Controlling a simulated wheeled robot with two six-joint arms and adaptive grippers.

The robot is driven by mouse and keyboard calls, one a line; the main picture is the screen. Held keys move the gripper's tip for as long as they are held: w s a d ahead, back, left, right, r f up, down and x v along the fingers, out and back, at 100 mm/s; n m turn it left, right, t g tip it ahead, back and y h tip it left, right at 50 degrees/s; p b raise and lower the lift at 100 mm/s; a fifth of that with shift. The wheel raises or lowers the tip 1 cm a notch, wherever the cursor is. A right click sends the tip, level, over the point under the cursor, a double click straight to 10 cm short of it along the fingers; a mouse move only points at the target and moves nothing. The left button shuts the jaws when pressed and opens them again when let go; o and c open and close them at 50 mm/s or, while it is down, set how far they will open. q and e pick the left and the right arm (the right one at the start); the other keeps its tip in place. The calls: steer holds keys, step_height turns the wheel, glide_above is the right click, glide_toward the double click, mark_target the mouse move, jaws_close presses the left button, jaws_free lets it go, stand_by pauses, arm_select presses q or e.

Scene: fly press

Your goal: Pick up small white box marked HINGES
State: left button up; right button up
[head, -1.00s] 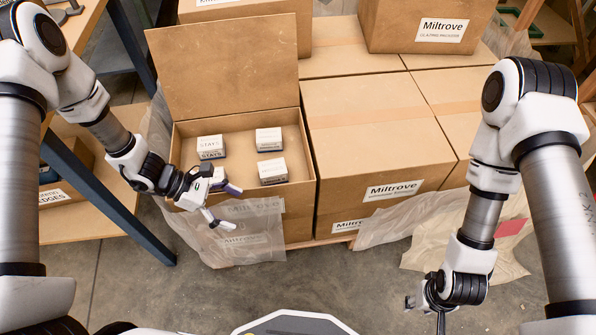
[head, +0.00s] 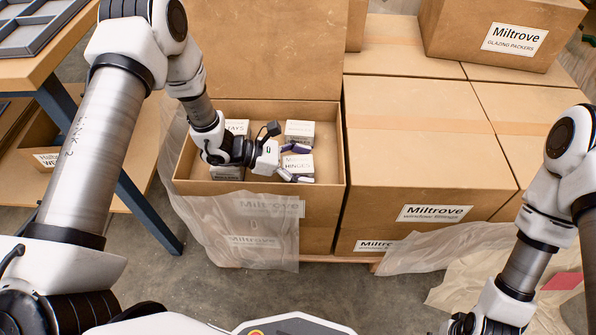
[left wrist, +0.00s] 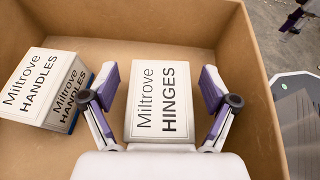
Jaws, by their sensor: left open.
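The small white box marked HINGES (head: 299,168) lies flat in the open cardboard carton, near its right front. In the left wrist view the HINGES box (left wrist: 160,105) shows its label upward. My left gripper (head: 292,163) is inside the carton at this box. In the left wrist view its open purple-tipped fingers (left wrist: 159,80) stand on either side of the box, with a gap on each side. My right gripper (head: 462,325) is at the bottom edge of the head view, away from the carton, and its jaws are unclear.
A HANDLES box (head: 299,132) sits just behind the HINGES box. STAYS boxes (head: 228,173) lie at the carton's left, partly behind my left arm. The carton's walls (head: 335,165) surround them, its lid (head: 265,50) standing up behind. Closed cartons (head: 420,140) stand to the right.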

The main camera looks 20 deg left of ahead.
arm_select(q)
steer(key=shift+d, duration=0.1)
steer(key=c, duration=1.5)
